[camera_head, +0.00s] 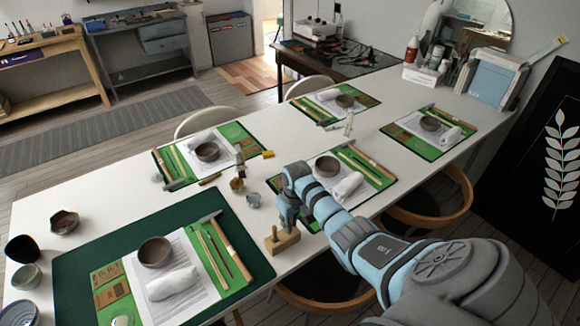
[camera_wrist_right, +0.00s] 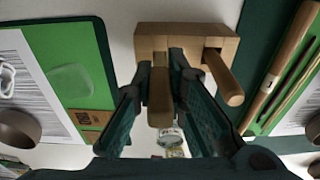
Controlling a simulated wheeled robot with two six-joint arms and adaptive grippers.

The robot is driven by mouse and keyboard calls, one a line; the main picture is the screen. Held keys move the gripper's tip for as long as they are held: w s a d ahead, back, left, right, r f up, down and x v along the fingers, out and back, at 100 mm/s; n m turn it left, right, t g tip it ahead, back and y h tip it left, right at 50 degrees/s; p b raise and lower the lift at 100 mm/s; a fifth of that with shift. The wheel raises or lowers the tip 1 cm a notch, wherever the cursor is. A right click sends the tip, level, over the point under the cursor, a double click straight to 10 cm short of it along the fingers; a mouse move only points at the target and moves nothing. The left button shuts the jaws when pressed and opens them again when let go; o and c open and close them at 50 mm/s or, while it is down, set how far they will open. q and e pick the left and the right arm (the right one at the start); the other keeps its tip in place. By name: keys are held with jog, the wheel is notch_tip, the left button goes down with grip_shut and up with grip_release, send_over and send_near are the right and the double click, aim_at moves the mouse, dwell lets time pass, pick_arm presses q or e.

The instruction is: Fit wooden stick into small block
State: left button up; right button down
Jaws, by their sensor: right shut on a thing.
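A small wooden block (camera_head: 285,243) sits on the white table just right of the dark green mat; it also shows at the top of the right wrist view (camera_wrist_right: 185,39). My right gripper (camera_head: 289,220) is directly above the block, pointing down. In the right wrist view it is shut on a wooden stick (camera_wrist_right: 160,104), whose far end meets or overlaps the block; I cannot tell how deep it sits. A second wooden stick (camera_wrist_right: 224,80) stands in the block to the right of the held one. My left gripper is not in view.
The large green mat (camera_head: 75,262) with a bowl (camera_head: 156,251), white cloth (camera_head: 172,284) and tools lies left of the block. Small cups (camera_head: 254,201) stand behind it. Other place settings cover the far table. A chair (camera_head: 325,290) stands at the near edge.

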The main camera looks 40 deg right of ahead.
jog(key=shift+f, duration=0.2)
dwell(0.6)
jog(key=c, duration=1.5)
grip_release()
jog(key=shift+c, duration=0.2)
jog(key=r+p, duration=0.1)
jog(key=p, duration=0.1)
jog(key=r+p, duration=0.4)
jog(key=shift+s+r+p, duration=0.1)
jog(key=shift+s+p, duration=0.2)
